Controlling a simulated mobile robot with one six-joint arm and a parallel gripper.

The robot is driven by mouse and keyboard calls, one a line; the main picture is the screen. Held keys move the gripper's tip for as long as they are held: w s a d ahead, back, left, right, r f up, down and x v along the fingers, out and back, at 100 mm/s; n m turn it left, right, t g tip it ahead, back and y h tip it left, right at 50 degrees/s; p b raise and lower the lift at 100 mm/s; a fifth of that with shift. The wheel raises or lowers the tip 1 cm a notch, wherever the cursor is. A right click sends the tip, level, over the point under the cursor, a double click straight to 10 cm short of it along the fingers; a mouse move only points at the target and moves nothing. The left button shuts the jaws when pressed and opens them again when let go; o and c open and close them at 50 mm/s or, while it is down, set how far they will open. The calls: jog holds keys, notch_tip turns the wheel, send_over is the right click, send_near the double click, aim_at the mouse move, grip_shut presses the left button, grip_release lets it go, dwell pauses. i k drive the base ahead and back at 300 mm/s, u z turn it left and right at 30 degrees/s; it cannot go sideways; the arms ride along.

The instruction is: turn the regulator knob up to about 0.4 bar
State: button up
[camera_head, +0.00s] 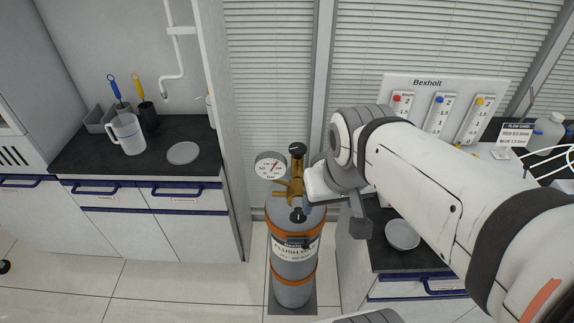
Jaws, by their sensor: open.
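A grey gas cylinder (292,250) with orange bands and a partly covered "FLUSH" label stands upright on the floor. On top is a brass regulator (293,188) with a round white gauge (271,166) at its left. The gauge's red needle points to the upper right; its exact reading is too small to tell. A black knob (297,149) tops the brass body, and another dark knob (297,214) shows low at the front. My gripper (306,205) is open just right of this lower knob, close to the brass body. I cannot tell whether it touches; its fingers are partly hidden.
A left counter (80,160) holds a jug (128,134) and a dish (183,153). The floor at front left is clear.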

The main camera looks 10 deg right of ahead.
aim_at(297, 216)
jog(key=z, duration=0.1)
jog(key=k, duration=0.5)
jog(key=u, duration=1.3)
jog(key=k, duration=1.15)
jog(key=z, duration=1.3)
jog(key=i, duration=1)
jog(key=z, duration=0.1)
